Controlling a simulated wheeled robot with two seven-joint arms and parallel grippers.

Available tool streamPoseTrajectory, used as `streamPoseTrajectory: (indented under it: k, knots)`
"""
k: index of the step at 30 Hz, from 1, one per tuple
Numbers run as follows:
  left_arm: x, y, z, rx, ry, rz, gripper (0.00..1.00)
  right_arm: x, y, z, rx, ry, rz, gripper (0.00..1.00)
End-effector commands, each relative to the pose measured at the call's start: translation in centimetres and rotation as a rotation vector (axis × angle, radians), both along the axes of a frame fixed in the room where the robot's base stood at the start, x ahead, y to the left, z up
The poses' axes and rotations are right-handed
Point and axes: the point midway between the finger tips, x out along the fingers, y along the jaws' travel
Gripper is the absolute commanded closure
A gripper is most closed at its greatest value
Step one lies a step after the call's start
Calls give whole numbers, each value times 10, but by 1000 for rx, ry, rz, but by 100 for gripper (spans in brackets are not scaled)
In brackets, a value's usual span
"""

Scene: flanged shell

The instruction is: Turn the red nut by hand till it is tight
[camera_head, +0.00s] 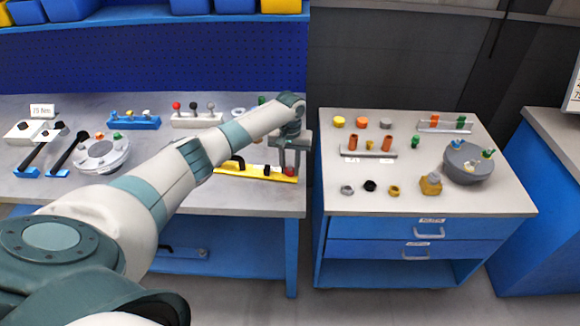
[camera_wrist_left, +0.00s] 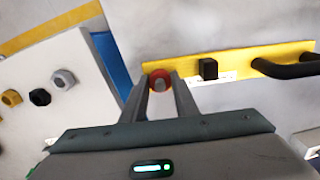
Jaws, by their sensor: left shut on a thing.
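The red nut (camera_wrist_left: 159,77) sits at the end of a yellow bar (camera_wrist_left: 220,62) in the left wrist view. My left gripper (camera_wrist_left: 160,88) is shut on the nut, with one finger on each side of it. In the head view my left gripper (camera_head: 290,168) reaches down over the right end of the yellow bar (camera_head: 228,171), near the bench's edge, and the red nut (camera_head: 290,171) shows between the fingers. A small black block (camera_wrist_left: 208,69) and a black handle (camera_wrist_left: 285,68) are on the bar. My right gripper is not in view.
The grey bench (camera_head: 250,203) ends just right of the gripper, with a gap before the blue drawer cabinet (camera_head: 425,203). Several loose nuts, pegs and a round grey flanged part (camera_head: 467,172) stand on the cabinet. A silver flanged part (camera_head: 102,154) is on the bench at left.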

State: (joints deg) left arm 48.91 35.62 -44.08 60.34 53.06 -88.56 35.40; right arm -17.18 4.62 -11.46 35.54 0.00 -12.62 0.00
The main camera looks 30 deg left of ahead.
Motion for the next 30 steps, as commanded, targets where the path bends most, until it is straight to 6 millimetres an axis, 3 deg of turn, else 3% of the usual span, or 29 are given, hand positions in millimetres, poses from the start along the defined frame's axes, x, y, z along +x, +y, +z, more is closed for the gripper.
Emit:
streamPoseTrajectory:
  k: [9,17,18,20,30]
  knots:
    - [0,0,1,0,1,-125,96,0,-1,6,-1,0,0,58]
    - [0,0,0,-1,0,-134,96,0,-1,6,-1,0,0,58]
    - [0,0,0,-1,0,-134,71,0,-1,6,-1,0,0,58]
    - [0,0,0,-1,0,-134,56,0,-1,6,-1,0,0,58]
    - [0,0,1,0,0,-133,54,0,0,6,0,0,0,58]
